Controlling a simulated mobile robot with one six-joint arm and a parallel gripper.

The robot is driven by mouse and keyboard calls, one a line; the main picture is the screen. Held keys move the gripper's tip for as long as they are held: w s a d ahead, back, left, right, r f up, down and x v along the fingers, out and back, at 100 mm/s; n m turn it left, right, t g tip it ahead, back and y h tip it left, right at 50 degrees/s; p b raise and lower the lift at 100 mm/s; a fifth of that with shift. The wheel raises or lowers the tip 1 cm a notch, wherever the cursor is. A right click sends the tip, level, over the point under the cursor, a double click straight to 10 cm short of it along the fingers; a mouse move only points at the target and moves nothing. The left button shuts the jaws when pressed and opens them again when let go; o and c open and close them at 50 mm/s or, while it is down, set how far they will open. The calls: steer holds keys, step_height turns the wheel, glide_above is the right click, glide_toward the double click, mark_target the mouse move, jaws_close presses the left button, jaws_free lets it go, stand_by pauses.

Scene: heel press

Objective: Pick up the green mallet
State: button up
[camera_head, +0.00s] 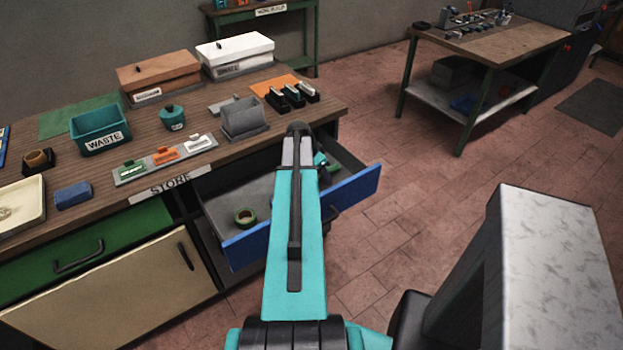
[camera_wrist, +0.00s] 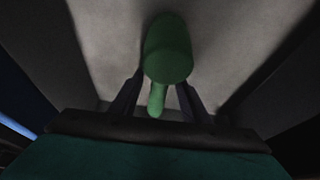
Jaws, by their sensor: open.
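The green mallet shows in the wrist view, with its thick rounded head (camera_wrist: 168,50) toward the top and its thinner handle (camera_wrist: 157,100) pointing toward my gripper. My gripper (camera_wrist: 158,92) is open, with one dark finger on each side of the handle. I cannot tell whether either finger touches it. The mallet lies on a grey surface between dark side walls.
The wooden worktop (camera_head: 95,185) above holds a waste bin (camera_head: 100,130), lidded boxes (camera_head: 158,76), a grey stand (camera_head: 243,120) and several small items.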

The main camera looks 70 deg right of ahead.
steer(key=shift+s+d+f, duration=0.1)
steer(key=shift+f, duration=0.15)
stand_by(0.4)
jaws_close()
steer(key=shift+r, duration=0.15)
steer(key=shift+r+b, duration=1.05)
steer(key=shift+r, duration=3.85)
